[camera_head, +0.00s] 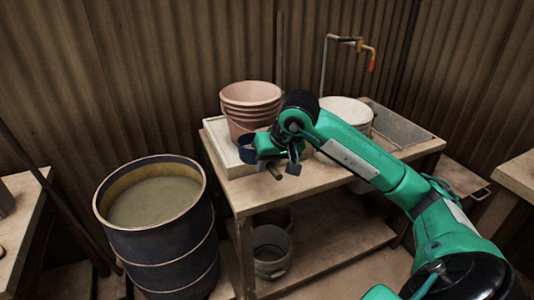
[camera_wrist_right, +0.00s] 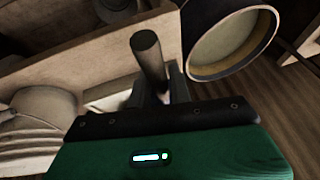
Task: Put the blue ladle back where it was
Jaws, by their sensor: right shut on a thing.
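The blue ladle's cup (camera_head: 246,150) shows at the white tray (camera_head: 223,152) on the wooden table, just left of my right gripper. I cannot tell whether it rests in the tray or is held just above it. My right gripper (camera_head: 279,160) is over the table's front left part. In the right wrist view, my right gripper (camera_wrist_right: 165,92) is shut on a dark round handle (camera_wrist_right: 147,55), which sticks out from between the fingers. The gripper and arm hide part of the ladle in the head view. My left gripper is out of view.
A stack of pinkish buckets (camera_head: 250,97) stands behind the gripper. A white-lidded bucket (camera_head: 346,110) and a sink (camera_head: 398,124) are to the right. A large barrel (camera_head: 157,225) of murky liquid stands left of the table (camera_head: 300,192). A grey bucket (camera_head: 270,252) is below it.

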